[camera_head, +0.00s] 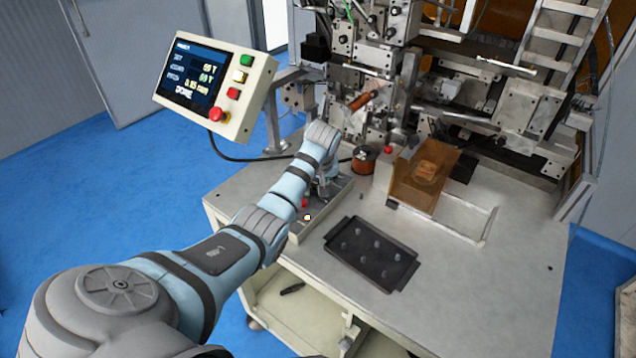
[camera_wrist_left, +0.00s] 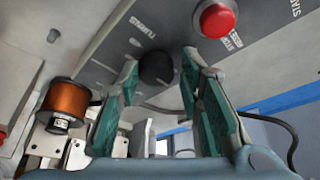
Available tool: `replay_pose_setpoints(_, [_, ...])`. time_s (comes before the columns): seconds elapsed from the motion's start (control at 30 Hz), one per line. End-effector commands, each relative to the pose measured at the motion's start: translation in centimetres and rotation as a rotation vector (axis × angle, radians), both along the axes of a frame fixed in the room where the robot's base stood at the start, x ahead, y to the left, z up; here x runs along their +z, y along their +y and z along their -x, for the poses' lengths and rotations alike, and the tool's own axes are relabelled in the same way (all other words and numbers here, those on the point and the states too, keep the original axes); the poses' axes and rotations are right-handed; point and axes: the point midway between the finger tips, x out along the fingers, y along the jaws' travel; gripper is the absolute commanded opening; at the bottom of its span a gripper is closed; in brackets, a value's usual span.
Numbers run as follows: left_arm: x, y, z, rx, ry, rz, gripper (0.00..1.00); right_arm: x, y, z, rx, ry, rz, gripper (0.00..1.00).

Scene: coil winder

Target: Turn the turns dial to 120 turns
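The turns dial (camera_wrist_left: 156,68) is a dark round knob on a grey sloped panel (camera_wrist_left: 105,45), with lettering that seems to read TURNS beside it. My left gripper (camera_wrist_left: 160,62) has its two teal fingers apart, one on each side of the dial. A gap shows at the right finger; whether the left finger touches the dial cannot be told. In the head view my left gripper (camera_head: 326,190) is over the control box at the table's left edge, and the arm hides the dial. My right gripper is not in view.
A red button (camera_wrist_left: 215,19) sits close to the right finger. A copper spool (camera_wrist_left: 65,103) stands to the left. In the head view a display panel (camera_head: 214,86) shows small readings; a black tray (camera_head: 372,254) and an amber guard (camera_head: 424,177) are on the table.

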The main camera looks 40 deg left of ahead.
Motion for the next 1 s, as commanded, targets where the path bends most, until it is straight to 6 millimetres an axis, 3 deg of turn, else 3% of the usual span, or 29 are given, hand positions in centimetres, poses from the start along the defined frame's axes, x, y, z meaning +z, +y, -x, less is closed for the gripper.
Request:
replay_pose_setpoints(0.03, [0.01,-0.03,-0.03,0.0,-0.001,0.001,0.2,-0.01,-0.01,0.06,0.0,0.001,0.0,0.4])
replay_pose_setpoints(0.17, [0.0,-0.01,-0.01,-0.001,0.001,-0.001,0.0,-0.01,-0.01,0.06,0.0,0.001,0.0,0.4])
replay_pose_setpoints(0.57, [-0.02,-0.01,-0.01,-0.048,0.0,-0.001,0.0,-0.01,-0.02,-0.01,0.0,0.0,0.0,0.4])
replay_pose_setpoints(1.0, [-0.01,0.23,0.15,-0.352,0.0,-0.003,0.0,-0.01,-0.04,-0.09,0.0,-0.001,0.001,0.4])
